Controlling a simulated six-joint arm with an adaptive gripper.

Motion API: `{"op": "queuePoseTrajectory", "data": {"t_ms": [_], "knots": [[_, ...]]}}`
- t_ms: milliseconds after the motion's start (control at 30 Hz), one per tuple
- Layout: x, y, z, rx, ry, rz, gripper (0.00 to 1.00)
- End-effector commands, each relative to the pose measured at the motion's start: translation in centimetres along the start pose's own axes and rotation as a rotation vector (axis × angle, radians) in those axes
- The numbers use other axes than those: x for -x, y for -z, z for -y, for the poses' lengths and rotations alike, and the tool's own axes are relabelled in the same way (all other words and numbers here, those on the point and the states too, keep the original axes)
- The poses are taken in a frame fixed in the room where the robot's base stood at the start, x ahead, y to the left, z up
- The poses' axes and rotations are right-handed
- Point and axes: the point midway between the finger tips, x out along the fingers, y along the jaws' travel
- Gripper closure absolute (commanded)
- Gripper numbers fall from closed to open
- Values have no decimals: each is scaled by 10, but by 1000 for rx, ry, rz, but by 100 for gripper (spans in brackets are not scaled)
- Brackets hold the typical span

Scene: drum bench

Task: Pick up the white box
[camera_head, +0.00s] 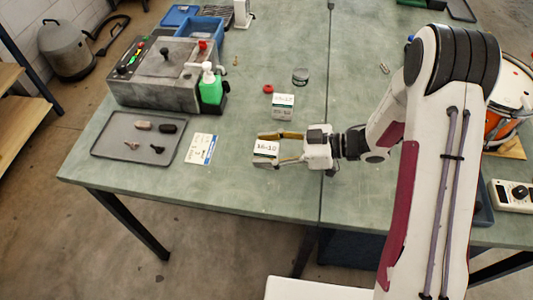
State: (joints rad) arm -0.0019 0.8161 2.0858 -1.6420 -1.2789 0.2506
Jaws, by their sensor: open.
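A white box (266,148) marked "16-10" stands on the green bench, left of the middle seam. My gripper (279,149) reaches in from the right with its jaws open. One finger lies on the far side of this box and one near its lower side; I cannot tell whether they touch it. A second white box (283,106) with dark print and a greenish band stands just behind. My gripper is apart from that one.
A small red item (268,88) and a round grey tin (300,76) lie farther back. A grey tray (137,137) with small parts, a printed card (201,149), a green bottle (210,88) and a grey machine (160,75) are left. Bench front is clear.

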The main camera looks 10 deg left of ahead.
Motion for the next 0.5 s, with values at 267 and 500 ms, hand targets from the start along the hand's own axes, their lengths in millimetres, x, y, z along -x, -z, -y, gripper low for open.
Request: {"op": "queuePoseTrajectory", "data": {"t_ms": [267, 500], "knots": [[0, 0, 0, 0, 0, 0, 95], [0, 0, 0, 0, 0, 0, 95]]}}
